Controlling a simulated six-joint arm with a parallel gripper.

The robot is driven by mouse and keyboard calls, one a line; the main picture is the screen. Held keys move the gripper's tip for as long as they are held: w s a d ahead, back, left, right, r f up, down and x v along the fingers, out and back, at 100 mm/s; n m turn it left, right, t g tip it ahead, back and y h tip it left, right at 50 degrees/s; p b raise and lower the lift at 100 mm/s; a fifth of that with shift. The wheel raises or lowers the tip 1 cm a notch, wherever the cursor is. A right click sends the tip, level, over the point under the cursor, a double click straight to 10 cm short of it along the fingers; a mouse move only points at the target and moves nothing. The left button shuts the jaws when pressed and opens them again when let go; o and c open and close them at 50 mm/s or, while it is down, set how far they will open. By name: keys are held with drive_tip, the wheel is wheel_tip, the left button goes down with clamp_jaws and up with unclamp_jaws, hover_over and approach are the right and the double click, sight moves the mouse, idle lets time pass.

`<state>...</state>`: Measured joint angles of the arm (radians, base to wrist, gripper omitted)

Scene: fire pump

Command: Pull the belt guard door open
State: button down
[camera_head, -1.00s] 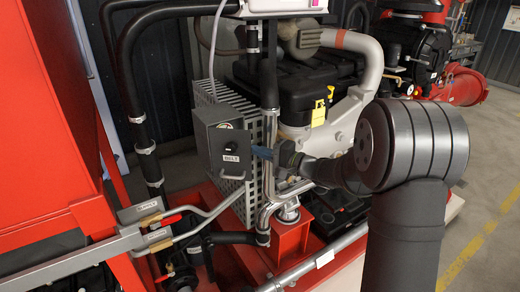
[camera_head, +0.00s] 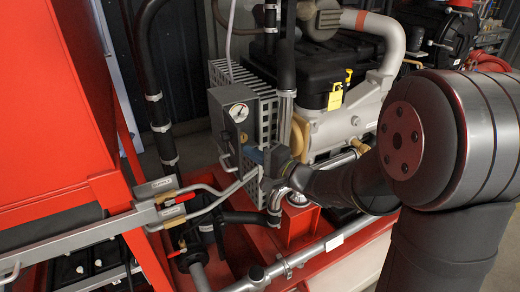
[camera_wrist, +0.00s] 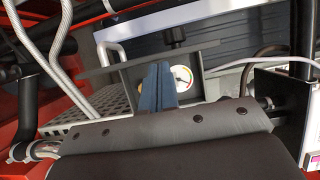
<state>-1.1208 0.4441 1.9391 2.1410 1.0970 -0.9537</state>
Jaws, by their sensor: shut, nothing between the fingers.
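The grey belt guard box (camera_head: 256,105) stands left of the engine in the head view. My gripper (camera_head: 254,155) is shut and empty at the box's lower right. In the wrist view, my blue fingers (camera_wrist: 157,86) are together in front of the box, partly covering the gauge (camera_wrist: 181,79). I cannot tell whether they touch the box or door.
A perforated grey guard (camera_head: 266,130) stands behind the box. Black pipes (camera_head: 150,90) rise to the left, beside a red cabinet (camera_head: 55,95). The engine (camera_head: 340,130) stands close to the right.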

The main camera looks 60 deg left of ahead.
drive_tip(key=shift+s, duration=0.6)
drive_tip(key=shift+d, duration=0.1)
drive_tip(key=s+d, duration=0.4)
drive_tip(key=d, duration=0.4)
drive_tip(key=shift+s+d, duration=0.35)
